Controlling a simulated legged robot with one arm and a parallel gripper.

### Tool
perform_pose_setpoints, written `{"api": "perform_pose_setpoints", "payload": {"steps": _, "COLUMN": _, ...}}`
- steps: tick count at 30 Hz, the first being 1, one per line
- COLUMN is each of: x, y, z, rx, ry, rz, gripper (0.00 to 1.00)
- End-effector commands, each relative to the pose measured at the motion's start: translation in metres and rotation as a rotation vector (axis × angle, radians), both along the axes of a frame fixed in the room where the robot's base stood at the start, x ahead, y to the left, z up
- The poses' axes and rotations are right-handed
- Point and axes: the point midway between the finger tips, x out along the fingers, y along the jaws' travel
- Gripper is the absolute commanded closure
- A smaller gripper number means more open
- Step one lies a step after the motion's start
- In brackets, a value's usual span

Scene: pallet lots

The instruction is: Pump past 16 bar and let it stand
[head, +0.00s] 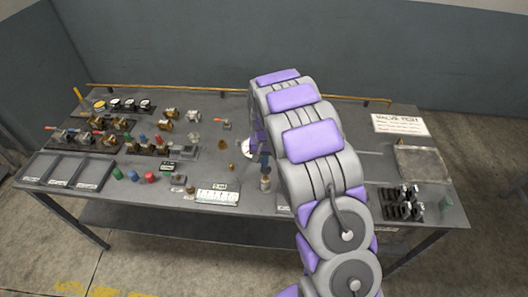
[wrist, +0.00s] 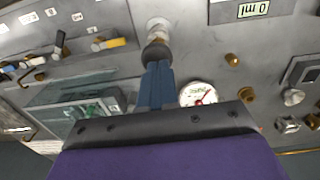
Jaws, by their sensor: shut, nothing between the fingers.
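My gripper (wrist: 156,68) is shut, its blue fingers together and holding nothing. Its tips are at or just above a dark rounded knob (wrist: 156,50) on a pale upright cylinder (wrist: 158,27); I cannot tell whether they touch. In the head view my gripper (head: 264,158) points down over that cylinder (head: 265,184). A round white gauge (wrist: 198,94) with a red needle lies right beside the fingers in the wrist view. The reading is too small to make out. In the head view the gauge (head: 246,149) is partly hidden by my arm. The pump's identity is unclear.
Several valves and fittings (head: 105,125) crowd the bench's left side, with grey trays (head: 70,170) at the front left. A clear tray (head: 425,162) and black-based parts (head: 402,203) stand at right. A white card (head: 218,194) lies near the front edge. My arm hides the bench middle.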

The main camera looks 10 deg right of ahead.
Motion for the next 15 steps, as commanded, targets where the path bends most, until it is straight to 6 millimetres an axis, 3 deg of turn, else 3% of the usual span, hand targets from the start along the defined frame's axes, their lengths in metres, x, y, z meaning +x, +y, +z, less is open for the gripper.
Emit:
{"api": "perform_pose_setpoints", "payload": {"steps": 5, "x": -0.0008, "y": -0.0003, "z": -0.0142, "rx": 0.000, "ry": 0.002, "rz": 0.000, "gripper": 1.00}}
{"api": "perform_pose_setpoints", "payload": {"steps": 15, "x": 0.0000, "y": -0.0002, "z": -0.0157, "rx": 0.000, "ry": 0.000, "rz": 0.000, "gripper": 1.00}}
